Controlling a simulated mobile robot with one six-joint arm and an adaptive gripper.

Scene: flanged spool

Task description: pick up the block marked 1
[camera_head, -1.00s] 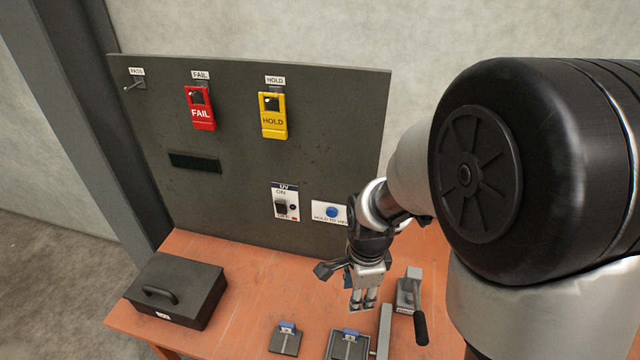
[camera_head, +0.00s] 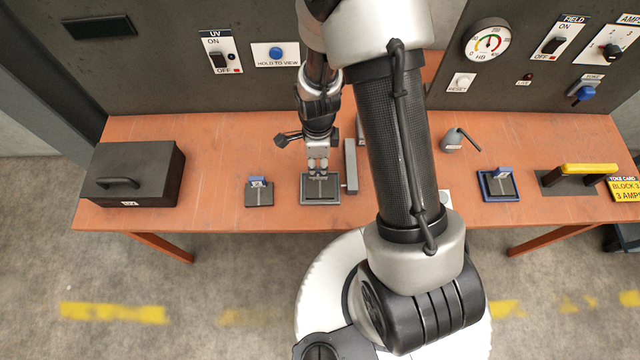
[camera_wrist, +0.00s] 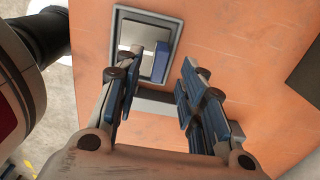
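Several dark grey blocks with blue tags lie on the table; I cannot read the numbers, so I cannot tell which is block 1. One block (camera_head: 259,196) lies bare at the left. Another block (camera_head: 320,190) lies in a shallow tray (camera_head: 304,203) in the middle, and a third block (camera_head: 499,187) is in a blue-rimmed tray at the right. My gripper (camera_head: 318,171) points down just above the far edge of the middle tray. In the wrist view my gripper (camera_wrist: 155,92) is open and empty, with the trayed block (camera_wrist: 146,35) beyond its fingers.
A grey upright-ended bar (camera_head: 351,168) stands close to the right of my gripper. A black lidded case (camera_head: 135,175) is at the left. The switch panel (camera_head: 150,65) rises behind the table.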

